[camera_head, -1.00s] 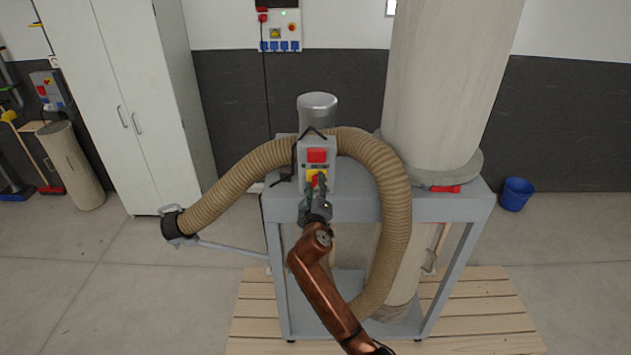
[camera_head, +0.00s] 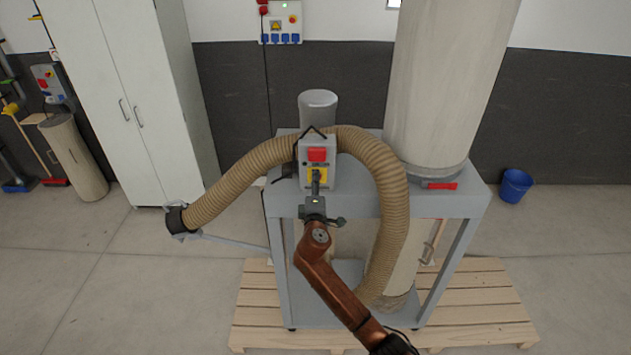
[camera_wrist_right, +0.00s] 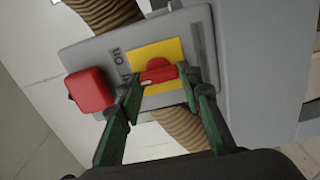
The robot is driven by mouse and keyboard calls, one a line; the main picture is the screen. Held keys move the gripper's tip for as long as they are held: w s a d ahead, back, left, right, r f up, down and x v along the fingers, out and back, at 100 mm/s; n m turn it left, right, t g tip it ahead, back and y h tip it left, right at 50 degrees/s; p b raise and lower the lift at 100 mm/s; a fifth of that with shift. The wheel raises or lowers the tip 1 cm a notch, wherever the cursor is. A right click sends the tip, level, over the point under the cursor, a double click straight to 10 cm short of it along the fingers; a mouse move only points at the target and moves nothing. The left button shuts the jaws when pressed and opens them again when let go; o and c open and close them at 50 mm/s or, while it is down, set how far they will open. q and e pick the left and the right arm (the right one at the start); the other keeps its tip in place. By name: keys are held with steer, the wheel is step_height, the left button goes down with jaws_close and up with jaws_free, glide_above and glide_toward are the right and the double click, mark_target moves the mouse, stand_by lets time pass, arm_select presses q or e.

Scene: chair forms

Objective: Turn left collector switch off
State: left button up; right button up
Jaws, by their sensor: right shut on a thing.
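The collector switch box (camera_head: 328,150) is grey and stands on the front of the collector frame. It carries a red square button and a yellow plate. In the right wrist view the red button (camera_wrist_right: 90,90) is at left, and the yellow plate (camera_wrist_right: 145,53) bears a red rotary knob (camera_wrist_right: 158,70). The word "on" is legible beside the plate. My right gripper (camera_wrist_right: 160,84) is shut on the red knob, one green finger at each side. In the head view my right gripper (camera_head: 316,187) reaches up to the box and hides part of the plate. My left gripper is out of view.
A beige ribbed hose (camera_head: 395,215) loops around the box. The grey collector frame (camera_head: 450,207) stands on a wooden pallet (camera_head: 480,315). A large filter bag (camera_head: 445,80) rises at right. A white cabinet (camera_head: 130,80), a blue bucket (camera_head: 515,186) and open floor surround it.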

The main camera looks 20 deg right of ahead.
stand_by(0.5)
steer(key=o, duration=1.2)
steer(key=shift+c, duration=0.2)
steer(key=v, duration=1.2)
